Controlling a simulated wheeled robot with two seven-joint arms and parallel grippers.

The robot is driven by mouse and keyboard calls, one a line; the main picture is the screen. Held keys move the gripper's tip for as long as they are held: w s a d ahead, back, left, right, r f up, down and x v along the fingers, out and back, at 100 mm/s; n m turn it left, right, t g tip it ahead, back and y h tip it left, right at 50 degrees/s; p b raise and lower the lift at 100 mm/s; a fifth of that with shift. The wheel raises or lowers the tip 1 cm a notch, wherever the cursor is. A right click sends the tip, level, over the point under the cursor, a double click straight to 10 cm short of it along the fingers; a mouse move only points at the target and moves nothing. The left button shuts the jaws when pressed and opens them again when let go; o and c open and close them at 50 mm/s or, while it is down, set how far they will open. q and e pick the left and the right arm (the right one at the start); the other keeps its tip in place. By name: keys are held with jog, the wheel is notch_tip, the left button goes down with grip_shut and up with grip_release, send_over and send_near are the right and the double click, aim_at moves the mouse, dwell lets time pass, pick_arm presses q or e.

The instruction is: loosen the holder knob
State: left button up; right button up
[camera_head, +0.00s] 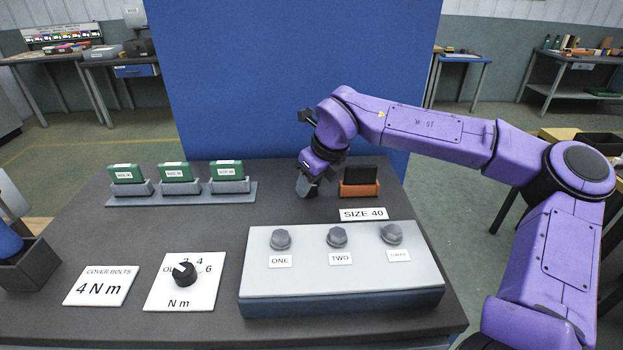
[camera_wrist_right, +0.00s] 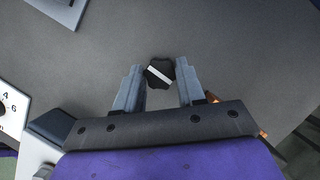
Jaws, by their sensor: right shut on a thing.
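The holder (camera_head: 359,189) is orange, with a black block (camera_head: 361,174) standing in it, at the back right of the bench in the head view. My right gripper (camera_head: 306,187) points down just left of the holder. In the wrist view a dark lobed knob (camera_wrist_right: 159,71) with a white stripe sits between the fingertips of my right gripper (camera_wrist_right: 158,76), which is shut on it. In the head view the gripper hides the knob. Parts of the orange holder (camera_wrist_right: 263,133) show behind the gripper in the wrist view. My left gripper is in neither view.
A grey panel (camera_head: 340,275) with several bolt heads stands in front, beside a torque dial (camera_head: 185,273) and a "4 N m" plate (camera_head: 101,286). A rack (camera_head: 180,198) of green blocks is at back left. A blue screen (camera_head: 290,80) rises behind.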

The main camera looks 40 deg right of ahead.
jog(key=shift+s+f, duration=0.1)
jog(key=shift+f, duration=0.05)
jog(key=o, duration=1)
jog(key=shift+o, duration=0.2)
jog(key=shift+r, duration=0.35)
jog(key=b+v, duration=0.1)
jog(key=v, duration=0.9)
